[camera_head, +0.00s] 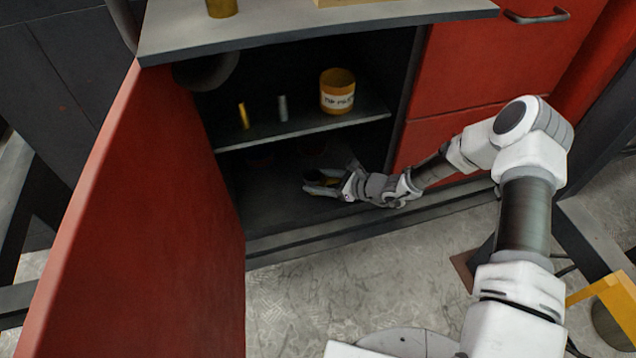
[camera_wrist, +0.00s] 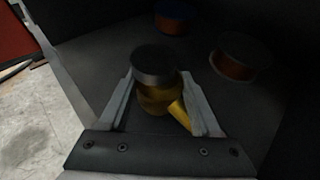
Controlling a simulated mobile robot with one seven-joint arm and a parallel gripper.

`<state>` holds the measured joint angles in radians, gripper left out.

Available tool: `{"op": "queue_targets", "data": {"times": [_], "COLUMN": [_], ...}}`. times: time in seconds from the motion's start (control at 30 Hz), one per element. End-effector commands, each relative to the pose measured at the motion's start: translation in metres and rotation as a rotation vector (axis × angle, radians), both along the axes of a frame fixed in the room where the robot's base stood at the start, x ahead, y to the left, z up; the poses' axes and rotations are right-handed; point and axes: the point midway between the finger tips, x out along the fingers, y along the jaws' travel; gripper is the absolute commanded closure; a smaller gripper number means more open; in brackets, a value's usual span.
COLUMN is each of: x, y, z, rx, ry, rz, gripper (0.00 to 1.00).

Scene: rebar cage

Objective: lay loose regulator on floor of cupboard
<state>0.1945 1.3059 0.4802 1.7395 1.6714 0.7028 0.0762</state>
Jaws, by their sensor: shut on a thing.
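The regulator (camera_wrist: 158,97) has a dark round cap and a yellow brass body with a short yellow stub at its side. In the wrist view it sits between the two fingers of my gripper (camera_wrist: 165,105), which is shut on it. In the head view my gripper (camera_head: 322,183) reaches into the open cupboard, below the shelf and low over the cupboard floor (camera_head: 275,210). The regulator is small and dark there. I cannot tell whether it touches the floor.
Two round spools with orange-brown cores, one upper (camera_wrist: 176,17) and one right (camera_wrist: 240,56), stand deeper inside. The shelf (camera_head: 300,127) above holds a yellow pot (camera_head: 337,92) and two small cylinders. The red door (camera_head: 150,220) stands open at left. The cupboard floor left of my gripper looks clear.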

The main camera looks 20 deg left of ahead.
Motion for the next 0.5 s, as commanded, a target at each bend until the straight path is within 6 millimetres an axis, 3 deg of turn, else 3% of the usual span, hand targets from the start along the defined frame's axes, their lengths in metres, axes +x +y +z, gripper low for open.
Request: {"op": "queue_targets", "data": {"times": [0.47,0.5], "x": [0.0044,0.0037], "y": [0.0035,0.0025], "z": [-0.0096,-0.0107], "rx": [0.006,0.001], "ry": [-0.004,-0.001], "rz": [0.001,0.000], "gripper": [1.00,0.28]}}
